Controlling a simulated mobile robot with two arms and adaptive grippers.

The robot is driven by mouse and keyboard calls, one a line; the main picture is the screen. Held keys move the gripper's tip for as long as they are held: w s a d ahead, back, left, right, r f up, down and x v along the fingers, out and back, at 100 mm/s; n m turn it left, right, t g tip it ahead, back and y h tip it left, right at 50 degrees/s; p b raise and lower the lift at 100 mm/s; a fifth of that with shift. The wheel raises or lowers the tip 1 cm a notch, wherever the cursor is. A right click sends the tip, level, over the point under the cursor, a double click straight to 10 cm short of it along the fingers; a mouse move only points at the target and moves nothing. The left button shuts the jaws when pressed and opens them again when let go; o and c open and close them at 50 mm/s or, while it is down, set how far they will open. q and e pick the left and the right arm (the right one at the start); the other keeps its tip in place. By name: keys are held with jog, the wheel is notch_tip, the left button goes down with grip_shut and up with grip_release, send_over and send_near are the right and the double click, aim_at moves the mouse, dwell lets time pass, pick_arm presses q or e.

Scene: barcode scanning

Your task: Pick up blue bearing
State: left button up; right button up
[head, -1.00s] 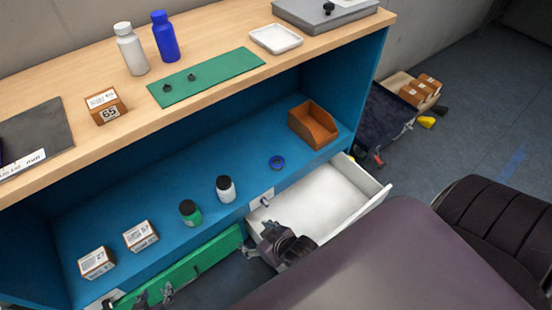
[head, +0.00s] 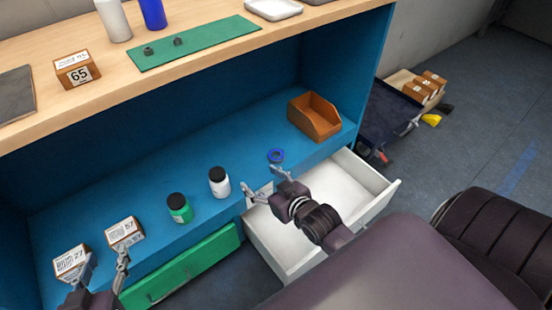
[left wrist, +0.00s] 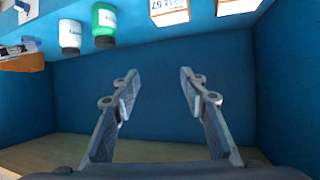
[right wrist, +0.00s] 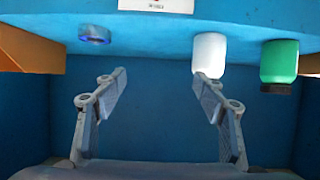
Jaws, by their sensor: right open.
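The blue bearing (head: 276,156) is a small ring lying on the blue shelf, left of the orange bin. It also shows in the right wrist view (right wrist: 95,35), at upper left. My right gripper (head: 263,180) is open and empty, in front of the bearing and apart from it, above the shelf's front edge near the open drawer. Its spread fingers (right wrist: 155,85) show in the right wrist view with nothing between them. My left gripper (head: 107,268) is open and empty at lower left, near the two small labelled boxes. Its fingers (left wrist: 155,90) are apart in the left wrist view.
The orange bin (head: 316,116) stands on the shelf right of the bearing. A white bottle (head: 219,183) and a green bottle (head: 179,210) stand to its left. The white drawer (head: 382,205) is open below the shelf. The worktop (head: 130,95) overhangs the shelf.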

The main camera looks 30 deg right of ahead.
aim_at(277, 156)
jog(key=d+f, duration=0.2)
jog(key=d, duration=0.1)
jog(key=w+d+f+m+h, duration=0.1)
jog(key=d, duration=0.3)
jog(key=w+d+f+m+h, duration=0.1)
jog(key=d+f, duration=0.1)
jog(key=d, duration=0.2)
jog(key=shift+w+d+f+t, duration=0.15)
jog(key=shift+d+f+t, duration=0.05)
jog(key=shift+f+t, duration=0.1)
jog(key=shift+b+x, duration=0.5)
jog(key=shift+x, duration=0.65)
jog(key=shift+w+d, duration=0.2)
jog(key=w+b, duration=0.1)
jog(key=w, duration=0.1)
jog(key=shift+w+f, duration=0.15)
jog(key=shift+w, duration=0.2)
jog(key=shift+b+x, duration=0.7)
jog(key=shift+x, duration=0.4)
jog(key=shift+w, duration=0.1)
pick_arm(q)
notch_tip(277, 156, up, 18)
jog(key=w+d+t+h, duration=0.2)
jog(key=d+t+h, duration=0.1)
jog(key=t, duration=0.5)
jog(key=shift+f+t, duration=0.2)
jog(key=shift+t, duration=0.2)
pick_arm(e)
jog(key=c, duration=1.4)
